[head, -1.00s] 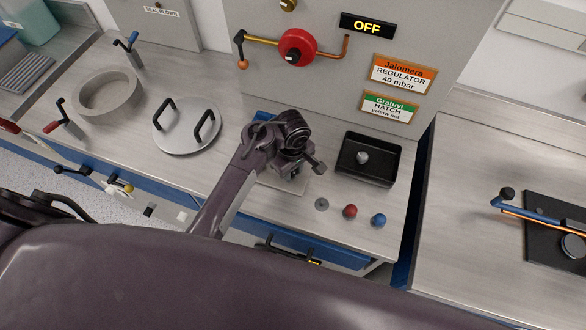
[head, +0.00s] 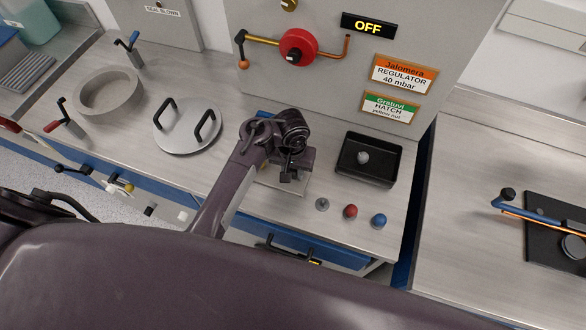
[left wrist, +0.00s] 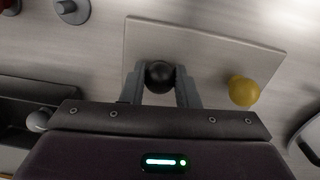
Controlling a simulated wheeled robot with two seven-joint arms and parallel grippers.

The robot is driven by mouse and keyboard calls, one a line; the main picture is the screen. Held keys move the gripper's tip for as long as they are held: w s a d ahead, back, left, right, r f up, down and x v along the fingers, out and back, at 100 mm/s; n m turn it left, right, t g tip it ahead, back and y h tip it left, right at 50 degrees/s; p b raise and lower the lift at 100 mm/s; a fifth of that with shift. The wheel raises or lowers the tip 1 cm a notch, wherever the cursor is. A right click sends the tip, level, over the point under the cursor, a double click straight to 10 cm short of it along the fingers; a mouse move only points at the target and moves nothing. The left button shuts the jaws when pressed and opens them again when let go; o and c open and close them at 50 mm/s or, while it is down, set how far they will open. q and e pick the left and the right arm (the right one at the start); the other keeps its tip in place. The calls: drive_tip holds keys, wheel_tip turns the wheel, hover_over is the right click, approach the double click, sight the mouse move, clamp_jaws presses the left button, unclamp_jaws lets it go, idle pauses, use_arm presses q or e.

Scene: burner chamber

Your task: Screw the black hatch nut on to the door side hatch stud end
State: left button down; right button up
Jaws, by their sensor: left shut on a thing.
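In the left wrist view, the black hatch nut (left wrist: 159,74), a round black knob, sits between the two fingers of my left gripper (left wrist: 160,88). The fingers are shut on it, over a pale square plate (left wrist: 205,45). In the head view my left gripper (head: 288,178) is over this plate (head: 296,188), left of the black tray, and hides the nut. A small grey disc with a short peg (head: 322,204) lies to the right of the plate; it also shows in the left wrist view (left wrist: 70,10). I cannot tell which part is the door side hatch stud end. My right gripper is not in view.
A yellow knob (left wrist: 243,91) is beside the nut. A black tray (head: 345,183) holds a grey knob (head: 363,157). Red (head: 350,211) and blue (head: 378,220) knobs sit near the bench edge. A two-handled round lid (head: 180,142) and grey ring (head: 80,95) are left.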

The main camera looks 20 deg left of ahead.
sight(293, 170)
use_arm(q)
drive_tip(key=shift+m, duration=1)
drive_tip(key=m, duration=0.3)
drive_tip(key=c, duration=0.7)
unclamp_jaws()
drive_tip(key=shift+f, duration=0.1)
drive_tip(key=shift+r, duration=1.75)
